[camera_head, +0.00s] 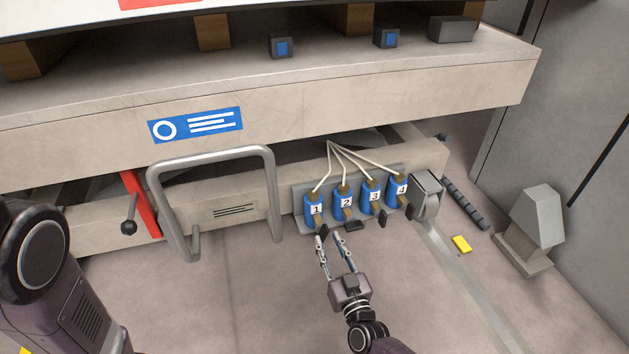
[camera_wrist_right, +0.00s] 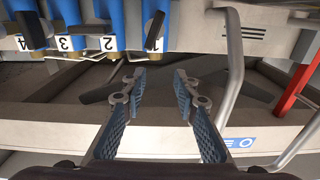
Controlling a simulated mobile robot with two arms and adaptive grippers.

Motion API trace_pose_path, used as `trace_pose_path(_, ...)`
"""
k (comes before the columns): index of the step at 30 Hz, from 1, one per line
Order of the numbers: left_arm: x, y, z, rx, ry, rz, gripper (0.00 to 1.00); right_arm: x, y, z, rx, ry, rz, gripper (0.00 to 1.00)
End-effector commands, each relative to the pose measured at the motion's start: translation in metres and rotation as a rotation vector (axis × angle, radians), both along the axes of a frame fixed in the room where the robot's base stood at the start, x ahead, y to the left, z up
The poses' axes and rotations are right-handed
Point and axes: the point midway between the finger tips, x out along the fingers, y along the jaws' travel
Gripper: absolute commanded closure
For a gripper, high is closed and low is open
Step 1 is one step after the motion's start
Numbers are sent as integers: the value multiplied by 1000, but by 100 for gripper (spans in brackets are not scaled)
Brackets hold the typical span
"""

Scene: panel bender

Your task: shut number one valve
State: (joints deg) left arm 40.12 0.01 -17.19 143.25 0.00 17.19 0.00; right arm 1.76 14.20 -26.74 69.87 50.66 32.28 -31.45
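The number one valve is the leftmost blue body (camera_head: 314,207) in a row of several in the head view, labelled 1. Its black lever (camera_head: 324,229) points downward, nearly in line with the body. In the upturned right wrist view the lever (camera_wrist_right: 155,30) shows beside the 1 label. My right gripper (camera_head: 327,238) is open and empty, just below this lever. Its two fingertips (camera_wrist_right: 159,76) are apart, with no clear contact on the lever. My left arm shows at the left edge; its gripper is out of view.
Valve two (camera_head: 343,203) has its lever (camera_head: 354,225) turned crosswise; valves three (camera_head: 373,196) and four (camera_head: 397,190) stand to the right. A bent metal rail (camera_head: 272,190) is left of valve one. A grey pedal-like box (camera_head: 426,193) is right. Open floor lies in front.

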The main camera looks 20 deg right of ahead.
Motion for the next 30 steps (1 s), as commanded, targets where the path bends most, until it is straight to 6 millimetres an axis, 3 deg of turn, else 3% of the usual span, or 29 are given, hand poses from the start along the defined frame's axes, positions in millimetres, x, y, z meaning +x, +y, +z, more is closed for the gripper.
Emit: trace_pose_path(30, 0, 0, 38, 0, 0, 0, 72, -37, 49, 194, 132, -347, 77, 72)
